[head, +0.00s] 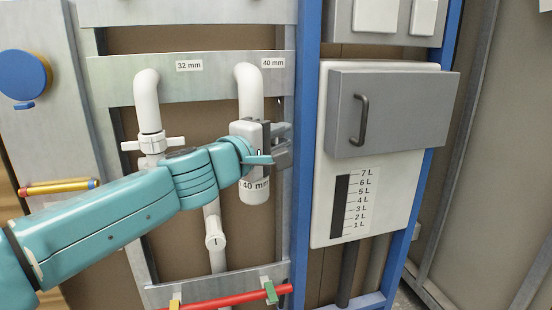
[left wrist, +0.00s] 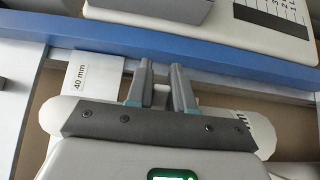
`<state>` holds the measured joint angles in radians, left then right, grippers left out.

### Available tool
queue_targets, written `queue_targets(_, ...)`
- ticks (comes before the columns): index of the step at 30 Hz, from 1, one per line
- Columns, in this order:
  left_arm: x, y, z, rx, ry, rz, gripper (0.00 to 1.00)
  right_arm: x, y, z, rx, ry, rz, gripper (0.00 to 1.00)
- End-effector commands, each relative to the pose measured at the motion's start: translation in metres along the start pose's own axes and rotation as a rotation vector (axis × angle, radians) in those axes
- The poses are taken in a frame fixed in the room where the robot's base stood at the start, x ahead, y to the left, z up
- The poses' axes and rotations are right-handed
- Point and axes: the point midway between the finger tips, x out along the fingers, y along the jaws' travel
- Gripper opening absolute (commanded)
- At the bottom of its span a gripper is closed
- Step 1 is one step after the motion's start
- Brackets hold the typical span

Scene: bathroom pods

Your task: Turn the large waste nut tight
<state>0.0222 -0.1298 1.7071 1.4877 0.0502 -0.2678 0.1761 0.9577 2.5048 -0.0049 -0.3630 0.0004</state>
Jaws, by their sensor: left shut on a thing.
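The large waste nut is on the thick white 40 mm pipe (head: 249,88); in the head view it is hidden behind my left gripper (head: 284,145). Below my wrist, the white trap body (head: 254,193) marked "40 mm" shows. In the left wrist view, the two grey fingers of my left gripper (left wrist: 161,92) stand a little apart with a pale piece between them. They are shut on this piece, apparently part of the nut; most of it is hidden. White pipework (left wrist: 60,113) shows to both sides of the gripper's dark front bar. My right gripper is not in view.
A smaller 32 mm pipe (head: 148,100) with a winged white nut (head: 153,143) stands left. A blue post (head: 306,120) is close right of my gripper. Beyond it is a white panel with a grey box (head: 410,110). A red bar (head: 230,300) runs below.

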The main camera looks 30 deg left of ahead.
Motion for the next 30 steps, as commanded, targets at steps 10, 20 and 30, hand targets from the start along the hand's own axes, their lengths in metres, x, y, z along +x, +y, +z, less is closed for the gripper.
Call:
queue_targets(10, 0.017, 0.001, -0.005, 0.0, 0.324, -0.003, 0.0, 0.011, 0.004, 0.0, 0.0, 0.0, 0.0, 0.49)
queue_targets(20, 0.027, 0.004, -0.018, 0.001, 0.622, -0.003, 0.0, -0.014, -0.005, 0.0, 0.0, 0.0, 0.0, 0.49)
queue_targets(30, 0.031, 0.003, -0.029, -0.001, 0.829, 0.0, 0.0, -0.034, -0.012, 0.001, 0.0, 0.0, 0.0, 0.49)
